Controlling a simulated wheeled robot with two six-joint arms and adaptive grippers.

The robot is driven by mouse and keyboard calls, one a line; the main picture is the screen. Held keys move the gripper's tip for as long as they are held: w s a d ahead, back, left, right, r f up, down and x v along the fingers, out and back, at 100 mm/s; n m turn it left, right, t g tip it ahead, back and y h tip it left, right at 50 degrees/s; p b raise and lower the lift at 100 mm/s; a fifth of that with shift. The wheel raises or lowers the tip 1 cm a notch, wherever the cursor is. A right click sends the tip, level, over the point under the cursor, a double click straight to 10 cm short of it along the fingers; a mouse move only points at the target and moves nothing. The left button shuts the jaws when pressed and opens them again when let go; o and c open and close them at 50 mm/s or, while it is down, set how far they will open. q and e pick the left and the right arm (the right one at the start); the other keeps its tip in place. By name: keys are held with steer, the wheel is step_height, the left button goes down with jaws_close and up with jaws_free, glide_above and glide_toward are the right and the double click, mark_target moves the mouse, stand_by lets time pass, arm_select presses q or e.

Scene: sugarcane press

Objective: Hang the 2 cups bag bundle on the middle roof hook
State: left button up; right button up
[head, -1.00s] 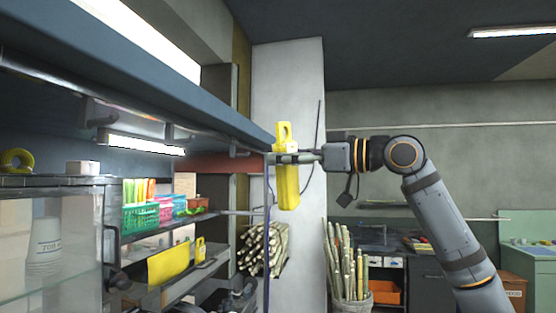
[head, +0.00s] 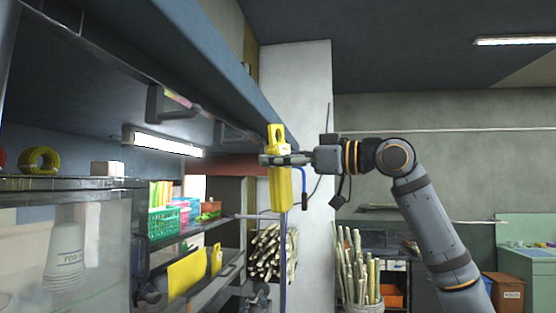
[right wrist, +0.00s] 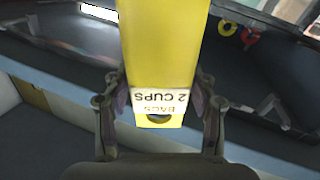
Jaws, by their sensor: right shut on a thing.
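The yellow bag bundle (head: 281,188) hangs upright with its holed tab at the top. A roof hook (head: 175,110) hangs under the blue roof edge at upper left. Another hook-like fitting (head: 228,138) sits farther along, left of the bundle and apart from it. I cannot tell which is the middle hook. My left gripper is out of view.
The blue roof beam (head: 225,60) runs close above and left of the bundle. A lit lamp (head: 168,145) is under the roof. A glass case (head: 105,240) and shelves with a green basket (head: 163,222) stand below left. Open room lies right of the beam.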

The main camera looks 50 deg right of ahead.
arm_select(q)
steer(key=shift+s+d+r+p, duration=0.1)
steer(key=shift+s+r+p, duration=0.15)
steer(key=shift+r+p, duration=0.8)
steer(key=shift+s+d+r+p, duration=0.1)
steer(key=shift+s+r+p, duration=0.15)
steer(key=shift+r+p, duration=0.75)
arm_select(e)
steer(key=w+a+f, duration=0.1)
steer(key=w+a, duration=0.3)
steer(key=w, duration=0.4)
steer(key=shift+w+a+f, duration=0.15)
steer(key=shift+f, duration=0.15)
steer(key=o, duration=1.1)
steer(key=shift+o, duration=0.2)
